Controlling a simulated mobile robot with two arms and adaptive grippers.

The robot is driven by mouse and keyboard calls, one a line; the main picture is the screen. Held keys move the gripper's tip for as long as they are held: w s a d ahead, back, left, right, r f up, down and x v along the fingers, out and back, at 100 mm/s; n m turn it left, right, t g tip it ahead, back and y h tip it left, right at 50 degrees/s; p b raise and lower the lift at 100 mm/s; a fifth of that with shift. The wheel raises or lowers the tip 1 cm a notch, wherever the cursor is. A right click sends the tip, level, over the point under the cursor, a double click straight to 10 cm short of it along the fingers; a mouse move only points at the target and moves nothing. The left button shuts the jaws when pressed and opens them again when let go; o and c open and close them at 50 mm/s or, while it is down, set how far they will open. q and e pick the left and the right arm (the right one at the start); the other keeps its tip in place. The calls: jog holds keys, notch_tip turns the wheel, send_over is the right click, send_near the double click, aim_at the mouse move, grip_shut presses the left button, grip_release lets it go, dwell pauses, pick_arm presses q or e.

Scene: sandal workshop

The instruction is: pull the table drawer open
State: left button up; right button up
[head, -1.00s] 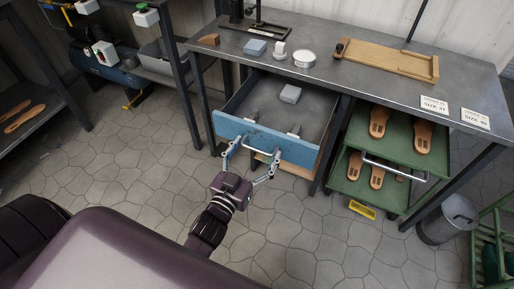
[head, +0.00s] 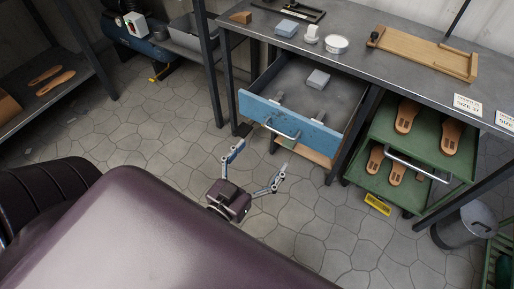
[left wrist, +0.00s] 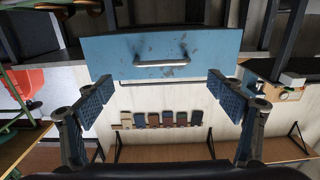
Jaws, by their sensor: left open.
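The table drawer (head: 295,121) with a worn blue front stands pulled out from under the grey metal table (head: 365,66). Its inside shows, with a pale block (head: 318,79) and a few small grey parts in it. The metal bar handle (head: 281,130) is on the middle of the front. My left gripper (head: 257,162) is open and empty, in front of the drawer and apart from the handle. In the left wrist view the drawer front (left wrist: 161,55) and its handle (left wrist: 161,63) lie beyond the spread fingers (left wrist: 161,92). My right gripper is not in view.
A green cart (head: 361,183) with several sandal soles stands right of the drawer under the table. A metal bin (head: 464,226) is at the right. A dark table leg (head: 208,75) stands left of the drawer. The tiled floor before the drawer is clear.

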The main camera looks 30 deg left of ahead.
pick_arm(q)
jog(key=shift+s, duration=1.2)
